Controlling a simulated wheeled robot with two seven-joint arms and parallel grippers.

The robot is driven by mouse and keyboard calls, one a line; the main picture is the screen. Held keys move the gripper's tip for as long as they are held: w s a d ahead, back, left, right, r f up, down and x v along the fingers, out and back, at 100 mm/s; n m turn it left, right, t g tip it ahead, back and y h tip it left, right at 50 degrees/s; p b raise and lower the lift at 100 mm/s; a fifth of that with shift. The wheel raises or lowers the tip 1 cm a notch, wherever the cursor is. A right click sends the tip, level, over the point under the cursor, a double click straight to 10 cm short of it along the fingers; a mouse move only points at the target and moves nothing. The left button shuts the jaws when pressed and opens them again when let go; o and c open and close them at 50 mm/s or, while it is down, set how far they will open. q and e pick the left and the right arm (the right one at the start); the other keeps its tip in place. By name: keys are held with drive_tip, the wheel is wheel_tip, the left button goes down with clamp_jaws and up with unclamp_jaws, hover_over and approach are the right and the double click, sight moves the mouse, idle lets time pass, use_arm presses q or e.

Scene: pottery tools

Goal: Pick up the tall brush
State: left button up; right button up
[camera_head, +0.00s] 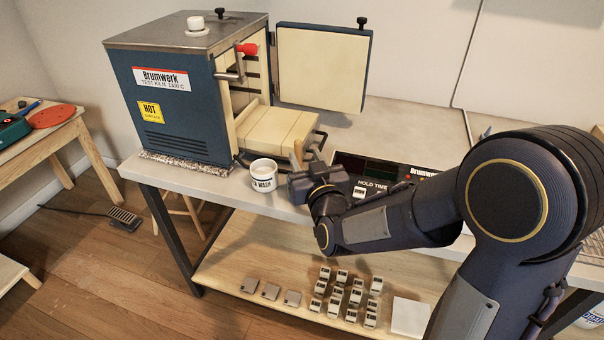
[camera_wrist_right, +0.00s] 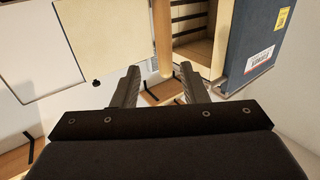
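A white mug with dark lettering (camera_head: 263,176) stands on the bench to the left of the gripper. In the right wrist view my right gripper (camera_wrist_right: 158,78) has its two fingers well apart, with no object clearly held between them. I cannot tell whether the brush is between the fingers. My left gripper is not in view.
The blue kiln (camera_head: 178,100) stands at the back left of the bench, its door (camera_head: 322,66) open. A dark control panel (camera_head: 380,170) lies right of the gripper. The lower shelf (camera_head: 235,245) holds several small blocks.

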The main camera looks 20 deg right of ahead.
sight(299, 149)
drive_tip(key=w, duration=0.5)
drive_tip(key=shift+a+r+p, duration=0.2)
drive_tip(key=shift+a+p, duration=0.1)
drive_tip(key=shift+p, duration=0.1)
clamp_jaws()
